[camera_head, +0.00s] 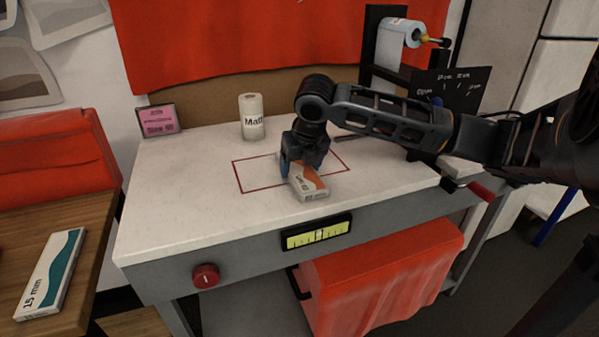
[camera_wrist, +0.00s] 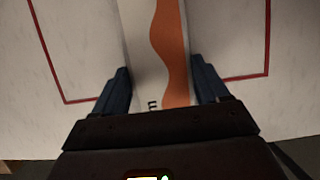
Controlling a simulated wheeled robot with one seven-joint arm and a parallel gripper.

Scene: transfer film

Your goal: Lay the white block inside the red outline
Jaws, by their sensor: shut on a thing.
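The white block (camera_head: 309,187), with an orange wavy band and dark print, is at the red outline on the pale worktop. It also shows between my fingers in the wrist view (camera_wrist: 140,50). My gripper (camera_head: 303,172) is shut on the block from above. The red outline (camera_head: 237,177) is a thin rectangle on the worktop; the block lies between its left and right sides, and its near end reaches over the front line in the head view. The outline's corners show either side in the wrist view (camera_wrist: 267,40). I cannot tell whether the block touches the worktop.
A white canister (camera_head: 252,118) and a pink framed card (camera_head: 160,120) stand at the back of the worktop (camera_head: 180,210). A paper roll (camera_head: 400,35) hangs behind my arm. A white and teal box (camera_head: 50,275) lies on the wooden table at left. The worktop's left part is clear.

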